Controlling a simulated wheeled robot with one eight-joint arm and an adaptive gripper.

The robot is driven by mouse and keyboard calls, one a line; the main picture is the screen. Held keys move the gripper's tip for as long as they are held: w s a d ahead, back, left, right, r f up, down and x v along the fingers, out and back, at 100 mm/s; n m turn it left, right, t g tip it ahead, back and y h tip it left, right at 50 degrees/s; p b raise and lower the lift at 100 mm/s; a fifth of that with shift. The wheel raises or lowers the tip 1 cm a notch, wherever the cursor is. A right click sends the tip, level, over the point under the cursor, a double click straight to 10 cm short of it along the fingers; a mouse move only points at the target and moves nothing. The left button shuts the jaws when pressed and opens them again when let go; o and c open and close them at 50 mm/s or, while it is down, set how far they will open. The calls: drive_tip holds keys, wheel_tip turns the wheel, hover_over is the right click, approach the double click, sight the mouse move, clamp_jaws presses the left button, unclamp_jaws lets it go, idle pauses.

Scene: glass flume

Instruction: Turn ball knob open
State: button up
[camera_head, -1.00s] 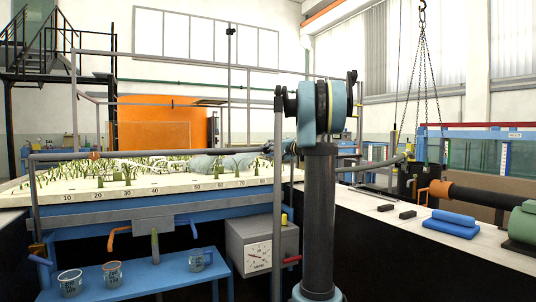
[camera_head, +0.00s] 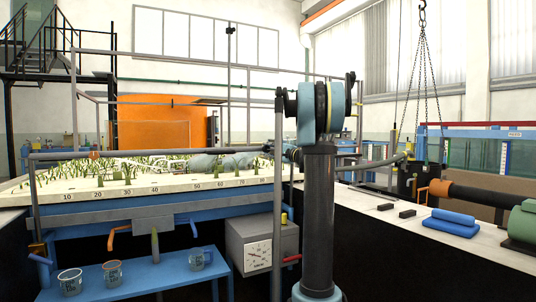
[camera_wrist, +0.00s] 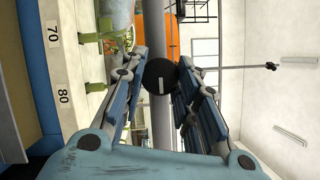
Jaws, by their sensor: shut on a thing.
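The ball knob (camera_wrist: 161,76) is a black ball with a white line on its face, in the middle of the wrist view. My gripper (camera_wrist: 161,82) has its two long jointed fingers on either side of the ball, shut on it. The white line runs nearly upright in that view. A grey pipe (camera_wrist: 158,20) runs behind the knob. In the head view my own column and arm hide most of the gripper area, and I cannot make out the knob there.
The flume's scale rail (camera_head: 150,190) with plants stands at left. Below it are a blue bench (camera_head: 150,272) with beakers and a grey dial box (camera_head: 262,245). A white counter (camera_head: 400,225) at right holds blue rolls (camera_head: 452,223) and small dark blocks.

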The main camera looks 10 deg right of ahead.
drive_tip(key=shift+d, duration=0.1)
drive_tip(key=o, duration=1.1)
drive_tip(key=shift+c, duration=0.2)
drive_tip(key=v, duration=1.1)
drive_tip(key=shift+s+d, duration=0.25)
drive_tip(key=shift+s, duration=0.05)
